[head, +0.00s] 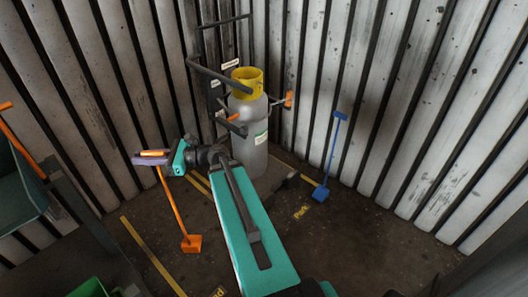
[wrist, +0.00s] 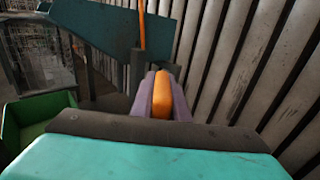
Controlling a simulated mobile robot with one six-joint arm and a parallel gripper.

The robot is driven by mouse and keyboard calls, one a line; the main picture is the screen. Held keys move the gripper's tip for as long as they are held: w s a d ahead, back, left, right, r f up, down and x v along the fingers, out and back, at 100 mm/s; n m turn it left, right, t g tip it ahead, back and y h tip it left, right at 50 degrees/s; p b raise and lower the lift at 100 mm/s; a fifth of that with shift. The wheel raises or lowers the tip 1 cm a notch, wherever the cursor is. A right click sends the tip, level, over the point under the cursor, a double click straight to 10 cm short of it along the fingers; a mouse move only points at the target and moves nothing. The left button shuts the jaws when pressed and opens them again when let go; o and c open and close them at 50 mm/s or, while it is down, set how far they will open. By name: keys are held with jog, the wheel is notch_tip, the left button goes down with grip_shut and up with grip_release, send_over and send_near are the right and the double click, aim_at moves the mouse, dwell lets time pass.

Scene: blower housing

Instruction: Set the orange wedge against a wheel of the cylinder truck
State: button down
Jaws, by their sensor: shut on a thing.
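The orange wedge (head: 192,243) is a small block at the bottom of a long orange handle, low over the dark floor; I cannot tell whether it touches. My gripper (head: 150,158) is shut on the orange grip at the handle's top. In the wrist view, the orange grip (wrist: 162,95) sits between my gripper's purple fingers (wrist: 162,92). The cylinder truck (head: 212,85) is a dark frame with orange hand grips, holding a grey gas cylinder (head: 250,140) with a yellow collar. The wedge is left of the truck and apart from it. My arm hides part of the truck's base; a dark wheel-like part (head: 291,179) shows at its right.
A blue long-handled wedge (head: 321,193) stands right of the cylinder by the ribbed wall (head: 400,120). A teal trolley (head: 22,190) with an orange pole stands left. A green bin (head: 88,288) is at the lower left. Yellow lines (head: 150,255) mark the floor.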

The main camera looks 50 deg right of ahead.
jog(key=s+d+f+m+t+h+b, duration=0.1)
jog(key=s+d+f+m+h+b, duration=0.2)
jog(key=d+b, duration=0.4)
jog(key=s+d+f+m+t+h+b, duration=0.2)
jog(key=s+d+f+h+b, duration=0.3)
jog(key=d, duration=1.5)
jog(key=s+d+f+m+t+h+b, duration=0.1)
jog(key=s+d+f+m+h+b, duration=0.2)
jog(key=s+d+b, duration=0.6)
jog(key=d+f+h+b, duration=0.1)
jog(key=d+f, duration=0.1)
jog(key=d, duration=0.2)
jog(key=shift+s+d+f+m+h, duration=0.2)
jog(key=shift+d+m+h, duration=0.1)
jog(key=shift+m, duration=0.1)
jog(key=shift+w, duration=0.2)
jog(key=w+f+b, duration=0.1)
jog(key=w+f, duration=0.2)
jog(key=w, duration=1)
jog(key=shift+w+d, duration=0.3)
jog(key=shift+d, duration=0.15)
